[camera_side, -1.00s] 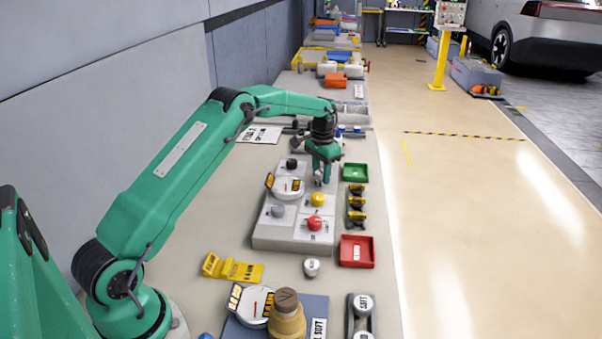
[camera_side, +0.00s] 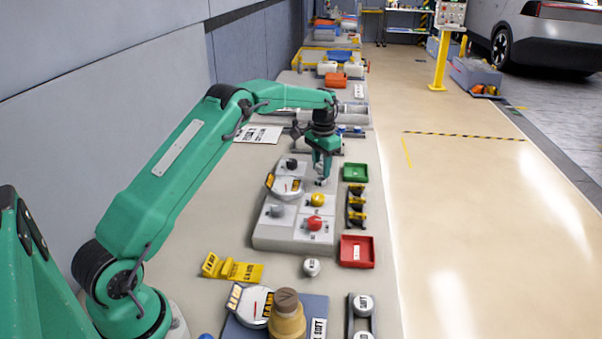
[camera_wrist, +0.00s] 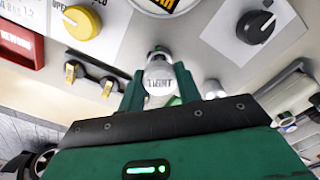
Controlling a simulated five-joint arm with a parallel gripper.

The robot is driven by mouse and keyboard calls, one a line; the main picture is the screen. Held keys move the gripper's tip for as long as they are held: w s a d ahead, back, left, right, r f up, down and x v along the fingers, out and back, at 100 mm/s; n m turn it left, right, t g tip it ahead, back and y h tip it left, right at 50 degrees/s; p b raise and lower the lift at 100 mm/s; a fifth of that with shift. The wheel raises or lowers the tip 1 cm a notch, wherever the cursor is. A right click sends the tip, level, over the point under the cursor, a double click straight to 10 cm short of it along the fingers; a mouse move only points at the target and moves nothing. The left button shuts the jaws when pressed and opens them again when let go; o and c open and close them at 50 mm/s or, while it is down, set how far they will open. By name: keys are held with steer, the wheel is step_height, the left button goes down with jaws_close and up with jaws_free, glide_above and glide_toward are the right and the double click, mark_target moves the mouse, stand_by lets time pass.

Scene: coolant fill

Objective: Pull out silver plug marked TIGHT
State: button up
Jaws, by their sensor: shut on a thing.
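My gripper (camera_side: 322,178) is over the far end of the grey panel in the side view. In the wrist view my gripper (camera_wrist: 160,88) has its two green fingers closed on either side of the silver plug (camera_wrist: 159,80), whose pale round face reads TIGHT. In the side view the silver plug (camera_side: 321,183) shows small below the fingertips. A narrow dark and silver part shows just beyond the plug in the wrist view; I cannot tell whether it is the plug's stem or its socket.
The panel (camera_side: 262,236) carries a yellow knob (camera_side: 317,200), a red knob (camera_side: 314,223), a black knob (camera_wrist: 256,27) and a round gauge (camera_side: 287,187). A green tray (camera_side: 355,180), yellow clips (camera_side: 356,207) and a red tray (camera_side: 357,251) lie along its right side.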

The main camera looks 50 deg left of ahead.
steer(key=shift+r, duration=1)
steer(key=shift+d, duration=0.1)
